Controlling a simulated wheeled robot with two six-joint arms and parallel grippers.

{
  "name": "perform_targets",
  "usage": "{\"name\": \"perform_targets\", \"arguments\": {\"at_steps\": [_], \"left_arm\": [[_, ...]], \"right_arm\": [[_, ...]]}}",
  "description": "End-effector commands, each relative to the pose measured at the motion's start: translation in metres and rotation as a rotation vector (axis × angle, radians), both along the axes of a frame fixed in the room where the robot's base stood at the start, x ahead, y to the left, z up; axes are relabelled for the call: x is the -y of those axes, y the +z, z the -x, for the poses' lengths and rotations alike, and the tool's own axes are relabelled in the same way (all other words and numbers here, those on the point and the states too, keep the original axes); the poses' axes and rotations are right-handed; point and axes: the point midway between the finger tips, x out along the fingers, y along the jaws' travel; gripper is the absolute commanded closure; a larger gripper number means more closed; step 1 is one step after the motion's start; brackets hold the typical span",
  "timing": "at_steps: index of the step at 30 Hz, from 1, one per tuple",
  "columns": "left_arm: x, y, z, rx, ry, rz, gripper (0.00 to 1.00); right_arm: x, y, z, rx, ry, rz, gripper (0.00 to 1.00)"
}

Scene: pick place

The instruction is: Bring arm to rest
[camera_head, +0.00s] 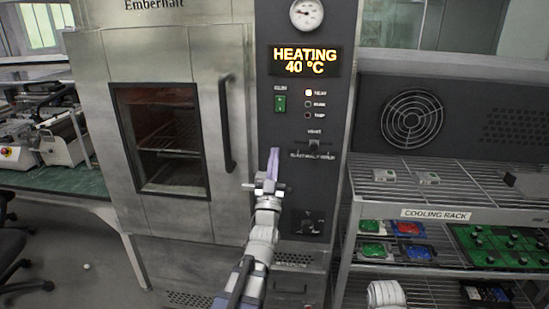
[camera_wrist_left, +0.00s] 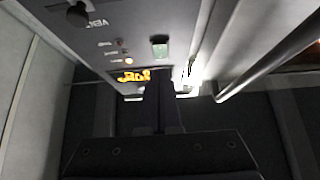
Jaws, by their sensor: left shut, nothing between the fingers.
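My left arm comes up from the bottom of the head view, with its gripper (camera_head: 273,165) raised in front of the oven's control panel (camera_head: 306,85). The fingers are shut with nothing between them and point upward. In the left wrist view the dark shut fingers (camera_wrist_left: 158,100) show in the middle, with the panel close behind them; I cannot tell whether they touch it. The oven (camera_head: 190,235) has its door closed, with a vertical handle (camera_head: 227,123) left of the gripper. The display (camera_head: 305,61) reads HEATING 40 °C. My right gripper is not in view.
A cooling rack (camera_head: 435,214) stands to the right, with small parts on top and green and blue boards below. A green bench (camera_head: 60,180) with equipment and a dark chair (camera_head: 12,245) are at the left.

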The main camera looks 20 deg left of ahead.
Motion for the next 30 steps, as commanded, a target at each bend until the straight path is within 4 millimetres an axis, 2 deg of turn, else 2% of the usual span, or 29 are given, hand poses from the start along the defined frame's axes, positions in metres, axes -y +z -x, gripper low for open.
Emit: {"name": "perform_targets", "arguments": {"at_steps": [8,11,13,17,18,22,26,30], "left_arm": [[0.001,0.000,-0.001,-0.005,-0.002,0.001,1.00],[0.011,-0.007,-0.009,-0.063,-0.026,0.010,1.00],[0.027,-0.019,-0.021,-0.155,-0.060,0.023,1.00],[0.072,-0.062,-0.042,-0.419,-0.149,0.048,1.00],[0.088,-0.078,-0.046,-0.510,-0.175,0.053,1.00],[0.136,-0.131,-0.042,-0.805,-0.250,0.063,1.00],[0.179,-0.182,-0.016,-1.100,-0.302,0.054,1.00],[0.215,-0.228,0.032,-1.420,-0.331,0.031,1.00]], "right_arm": [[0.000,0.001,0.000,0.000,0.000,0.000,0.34],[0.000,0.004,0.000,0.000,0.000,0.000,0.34],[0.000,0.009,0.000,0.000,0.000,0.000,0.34],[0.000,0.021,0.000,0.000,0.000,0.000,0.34],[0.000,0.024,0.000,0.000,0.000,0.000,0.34],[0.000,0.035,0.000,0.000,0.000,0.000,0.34],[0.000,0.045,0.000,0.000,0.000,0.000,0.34],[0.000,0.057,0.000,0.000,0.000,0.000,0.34]]}}
